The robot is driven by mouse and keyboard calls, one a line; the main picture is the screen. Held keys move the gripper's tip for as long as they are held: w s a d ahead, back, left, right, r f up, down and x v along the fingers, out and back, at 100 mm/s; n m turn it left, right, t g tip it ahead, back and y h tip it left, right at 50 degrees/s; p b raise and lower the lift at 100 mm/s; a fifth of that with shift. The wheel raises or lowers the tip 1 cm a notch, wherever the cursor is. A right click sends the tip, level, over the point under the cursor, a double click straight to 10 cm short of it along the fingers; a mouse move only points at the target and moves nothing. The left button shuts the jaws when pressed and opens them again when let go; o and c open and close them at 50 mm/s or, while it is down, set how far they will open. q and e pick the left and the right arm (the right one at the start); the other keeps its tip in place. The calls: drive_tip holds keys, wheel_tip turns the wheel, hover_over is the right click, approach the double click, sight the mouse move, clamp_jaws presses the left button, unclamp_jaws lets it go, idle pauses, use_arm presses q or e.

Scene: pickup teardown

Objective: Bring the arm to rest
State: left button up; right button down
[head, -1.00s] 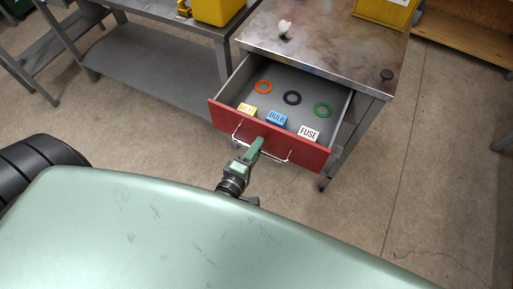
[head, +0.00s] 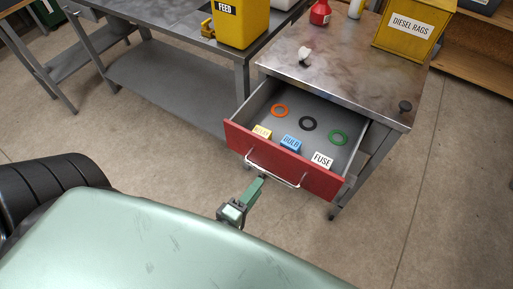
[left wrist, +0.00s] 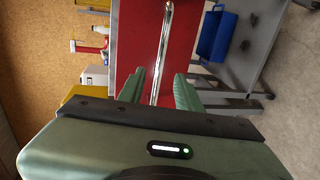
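My left gripper (head: 261,182) is at the front of the red drawer (head: 284,161), just below its metal handle (head: 272,170) in the head view. The left wrist view shows its two green fingers (left wrist: 160,91) spread apart, with the handle (left wrist: 162,50) lined up in the gap and not clamped. I cannot tell how far the fingertips are from the bar. The drawer stands pulled out of the metal cabinet (head: 345,65). My right gripper is in neither view.
The drawer holds an orange ring (head: 280,110), a black ring (head: 308,123), a green ring (head: 338,138) and yellow, blue and white FUSE (head: 322,160) labels. A yellow DIESEL RAGS box (head: 412,30) stands on the cabinet. Concrete floor is open at right.

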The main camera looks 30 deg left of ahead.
use_arm(q)
drive_tip(key=s+d+f+m+g+h, duration=0.1)
drive_tip(key=s+f+m+g, duration=0.4)
drive_tip(key=f, duration=0.9)
drive_tip(key=s+d+f+m+g, duration=0.1)
drive_tip(key=s+f+m+g, duration=0.35)
drive_tip(key=f, duration=0.95)
drive_tip(key=s+a+f+m+g, duration=0.1)
drive_tip(key=s+a+f+m, duration=0.1)
drive_tip(key=s+f+m, duration=0.1)
drive_tip(key=s+a+f+m+g+y, duration=0.1)
drive_tip(key=s+a+f+m+g, duration=0.1)
drive_tip(key=s, duration=0.6)
drive_tip(key=s+a+f+m+g, duration=0.2)
drive_tip(key=s+a+f+m, duration=0.1)
drive_tip(key=s+f+m, duration=0.2)
drive_tip(key=shift+s+a+f+m+y, duration=0.3)
drive_tip(key=shift+s+f, duration=0.2)
drive_tip(key=shift+f, duration=0.45)
